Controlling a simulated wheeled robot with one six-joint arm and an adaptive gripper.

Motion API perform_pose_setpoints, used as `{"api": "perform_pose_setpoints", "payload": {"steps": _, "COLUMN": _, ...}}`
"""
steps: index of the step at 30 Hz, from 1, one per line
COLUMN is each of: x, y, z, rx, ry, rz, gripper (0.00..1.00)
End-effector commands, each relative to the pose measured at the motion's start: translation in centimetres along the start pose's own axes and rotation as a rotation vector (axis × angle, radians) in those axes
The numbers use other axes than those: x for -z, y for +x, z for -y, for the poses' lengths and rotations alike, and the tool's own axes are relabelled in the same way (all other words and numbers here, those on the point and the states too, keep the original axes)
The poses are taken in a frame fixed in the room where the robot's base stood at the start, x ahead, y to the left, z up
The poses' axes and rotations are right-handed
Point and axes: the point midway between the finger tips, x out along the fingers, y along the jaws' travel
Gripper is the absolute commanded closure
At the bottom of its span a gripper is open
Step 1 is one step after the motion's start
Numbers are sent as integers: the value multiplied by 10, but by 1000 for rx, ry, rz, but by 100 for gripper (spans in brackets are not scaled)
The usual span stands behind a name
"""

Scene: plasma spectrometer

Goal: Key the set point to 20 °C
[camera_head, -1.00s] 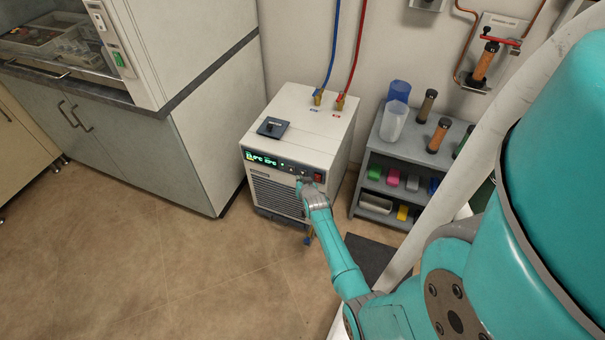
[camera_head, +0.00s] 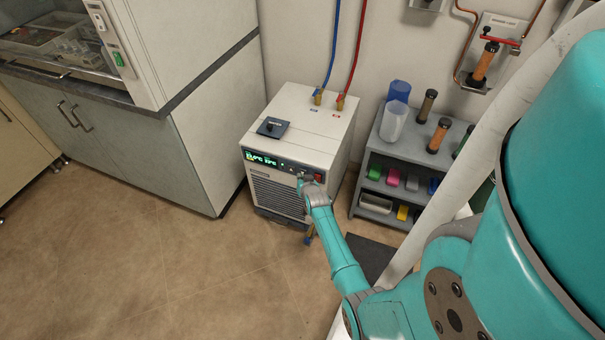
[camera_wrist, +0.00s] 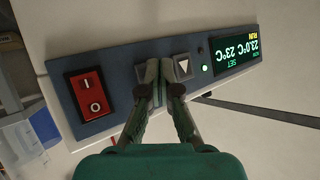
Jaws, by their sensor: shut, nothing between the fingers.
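The chiller (camera_head: 300,125) is a white box on the floor with a dark control strip and a green lit display (camera_head: 262,160). In the wrist view the display (camera_wrist: 236,52) is upside down; it seems to read about 22.0 °C now and 23 °C set, with RUN, but the digits are small. A key with a white triangle (camera_wrist: 182,67) shows right of my fingertips. Another key (camera_wrist: 142,74) is partly hidden behind the left finger. My gripper (camera_wrist: 160,70) is shut and empty, its tips at the strip between these keys. Contact cannot be told.
A red rocker power switch (camera_wrist: 90,92) is on the same strip, left of the fingers in the wrist view. A black square pad (camera_head: 272,127) lies on the chiller top. Blue (camera_head: 334,45) and red (camera_head: 358,48) hoses rise behind. A grey shelf (camera_head: 382,150) stands to the right.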

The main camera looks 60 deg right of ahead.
Motion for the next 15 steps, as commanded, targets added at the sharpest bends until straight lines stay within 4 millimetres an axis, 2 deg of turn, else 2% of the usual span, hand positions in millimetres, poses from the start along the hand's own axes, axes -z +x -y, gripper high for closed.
{"api": "perform_pose_setpoints", "payload": {"steps": 15, "x": 3, "y": 4, "z": -3, "rx": 0, "ry": 0, "rz": 0, "gripper": 100}}
